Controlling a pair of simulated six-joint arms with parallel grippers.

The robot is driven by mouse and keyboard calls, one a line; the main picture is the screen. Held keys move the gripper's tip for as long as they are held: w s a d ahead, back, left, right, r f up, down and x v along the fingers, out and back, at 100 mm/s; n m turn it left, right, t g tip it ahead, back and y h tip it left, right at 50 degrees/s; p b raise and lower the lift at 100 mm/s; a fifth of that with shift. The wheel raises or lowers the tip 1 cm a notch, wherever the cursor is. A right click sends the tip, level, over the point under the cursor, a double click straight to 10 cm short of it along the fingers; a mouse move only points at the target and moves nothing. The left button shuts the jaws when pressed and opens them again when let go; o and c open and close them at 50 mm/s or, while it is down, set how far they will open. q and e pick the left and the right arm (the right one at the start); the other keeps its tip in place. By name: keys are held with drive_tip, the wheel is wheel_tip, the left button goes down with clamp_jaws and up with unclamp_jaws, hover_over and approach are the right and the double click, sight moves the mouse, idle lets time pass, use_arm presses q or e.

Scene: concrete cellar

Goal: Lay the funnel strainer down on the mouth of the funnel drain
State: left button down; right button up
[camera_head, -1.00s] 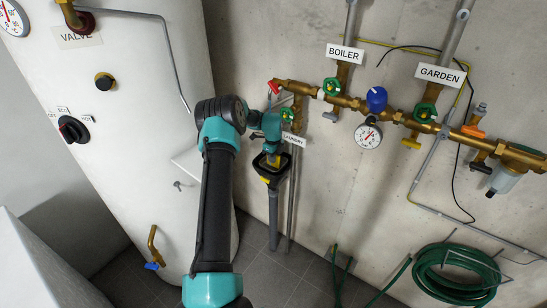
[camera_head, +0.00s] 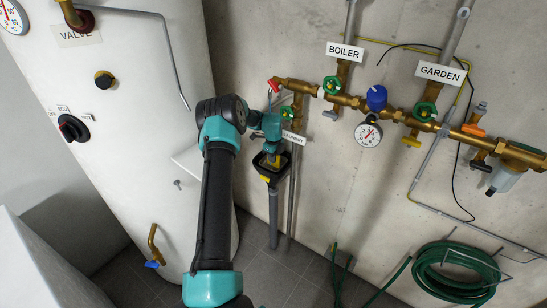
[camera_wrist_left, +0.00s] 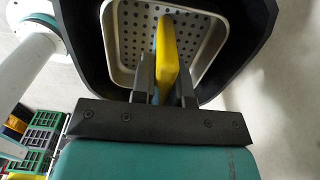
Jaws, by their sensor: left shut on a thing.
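The funnel strainer (camera_wrist_left: 121,35) is a square, pale metal tray full of holes with an upright yellow grip (camera_wrist_left: 168,50). My left gripper (camera_wrist_left: 166,80) is shut on this yellow grip in the left wrist view. The funnel drain (camera_wrist_left: 264,35) is the black funnel around the strainer there. The strainer lies within its outline; whether it touches the funnel is unclear. In the head view, the funnel drain (camera_head: 264,178) tops a grey pipe below the laundry valve, and my left gripper (camera_head: 272,152) is right above it, mostly hiding the strainer. My right gripper is not in view.
A brass manifold (camera_head: 350,104) with valves and a pressure gauge (camera_head: 368,134) runs along the wall above and right of the funnel. A white tank (camera_head: 120,140) stands at the left. A coiled green hose (camera_head: 456,292) hangs at the lower right.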

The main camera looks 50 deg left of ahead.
use_arm(q)
drive_tip(key=shift+f, duration=0.3)
drive_tip(key=c, duration=1.1)
unclamp_jaws()
drive_tip(key=shift+o, duration=0.2)
drive_tip(key=shift+r, duration=0.15)
drive_tip(key=shift+r, duration=3.9)
